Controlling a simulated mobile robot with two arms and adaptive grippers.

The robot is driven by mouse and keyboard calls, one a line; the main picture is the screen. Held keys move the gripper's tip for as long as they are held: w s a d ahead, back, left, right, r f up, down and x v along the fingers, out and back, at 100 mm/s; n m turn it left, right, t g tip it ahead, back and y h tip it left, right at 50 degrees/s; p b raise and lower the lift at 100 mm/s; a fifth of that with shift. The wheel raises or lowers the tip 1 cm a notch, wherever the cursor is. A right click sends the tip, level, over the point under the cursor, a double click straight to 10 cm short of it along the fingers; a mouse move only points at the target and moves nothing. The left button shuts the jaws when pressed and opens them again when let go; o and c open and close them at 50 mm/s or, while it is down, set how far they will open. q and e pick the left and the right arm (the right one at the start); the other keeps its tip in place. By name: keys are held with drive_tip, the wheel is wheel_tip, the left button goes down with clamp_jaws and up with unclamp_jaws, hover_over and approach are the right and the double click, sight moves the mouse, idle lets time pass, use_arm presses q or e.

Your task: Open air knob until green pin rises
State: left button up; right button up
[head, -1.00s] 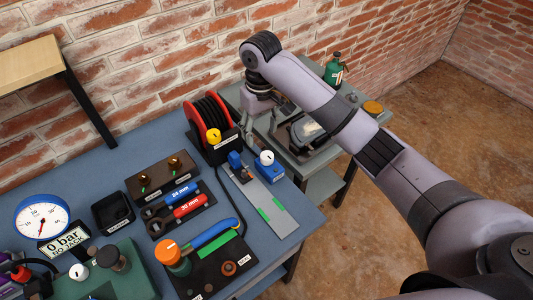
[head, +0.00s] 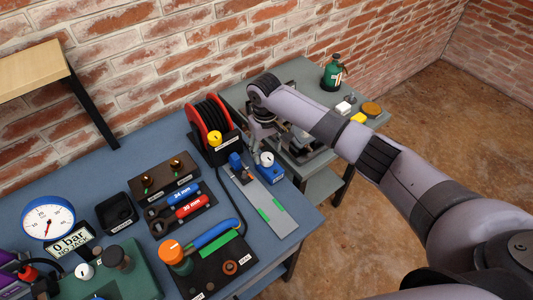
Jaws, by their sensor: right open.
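My right gripper (head: 259,140) hangs at the end of my right arm, just behind the blue block (head: 271,174) with a white knob (head: 267,159). It is open; its fingers are small and partly hidden, and I see nothing held. A yellow knob (head: 215,139) sits at the front of the red hose reel (head: 207,122), left of the gripper. An orange knob (head: 172,250) stands on the dark board at the front. I cannot tell which of these is the air knob. I cannot make out a green pin. My left gripper is not in view.
The blue bench (head: 75,178) holds a gauge (head: 47,218), a "0 bar NO JACK" display (head: 72,241), red and blue wrenches (head: 190,206) and a metal plate (head: 265,208). A grey side table (head: 300,72) bears a green bottle (head: 333,73). Brick wall stands behind.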

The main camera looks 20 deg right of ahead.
sight(267, 156)
drive_tip(key=shift+f, duration=1.7)
drive_tip(key=shift+c, duration=0.5)
drive_tip(key=c, duration=1.1)
drive_tip(key=shift+o, duration=0.2)
